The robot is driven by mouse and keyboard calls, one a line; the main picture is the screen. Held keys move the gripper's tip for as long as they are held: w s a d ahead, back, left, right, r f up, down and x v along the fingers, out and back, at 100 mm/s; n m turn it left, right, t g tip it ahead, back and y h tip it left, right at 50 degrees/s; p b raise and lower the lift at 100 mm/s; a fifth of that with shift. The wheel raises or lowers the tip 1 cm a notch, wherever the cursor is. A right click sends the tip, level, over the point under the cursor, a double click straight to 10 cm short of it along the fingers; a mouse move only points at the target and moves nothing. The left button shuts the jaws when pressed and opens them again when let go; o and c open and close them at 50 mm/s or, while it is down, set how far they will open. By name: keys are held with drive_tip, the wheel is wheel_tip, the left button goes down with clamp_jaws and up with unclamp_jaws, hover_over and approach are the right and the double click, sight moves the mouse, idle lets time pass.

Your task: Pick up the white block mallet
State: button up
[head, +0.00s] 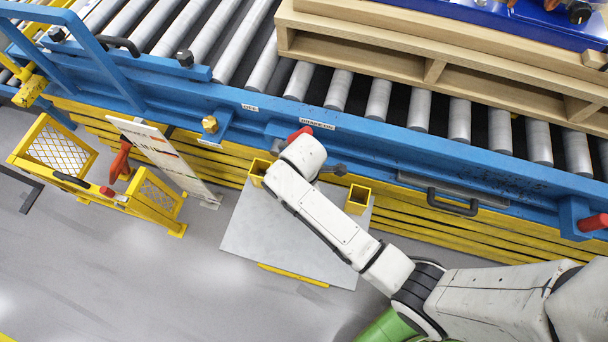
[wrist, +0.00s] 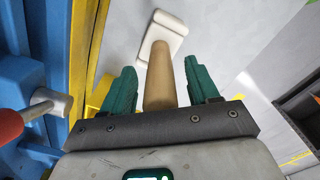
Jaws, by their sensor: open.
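The white block mallet shows in the wrist view, with a pale block head (wrist: 165,30) at the top and a tan wooden handle (wrist: 160,82) running down toward the palm. My gripper (wrist: 166,70) is open, with one green finger on each side of the handle. I see gaps between the fingers and the upper handle; the lower end of the handle is hidden behind the dark gripper body. In the head view my white arm covers the gripper, and I cannot make out the mallet there.
A blue roller conveyor (head: 370,150) with yellow beams beneath runs beside the arm. A wooden pallet (head: 450,50) rests on its rollers. A grey plate (head: 290,235) lies under my arm. A yellow mesh stand (head: 60,150) and a white sign board (head: 160,150) stand left. Grey floor at lower left is clear.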

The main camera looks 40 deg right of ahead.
drive_tip(key=shift+f, duration=0.65)
drive_tip(key=shift+c, duration=0.3)
clamp_jaws()
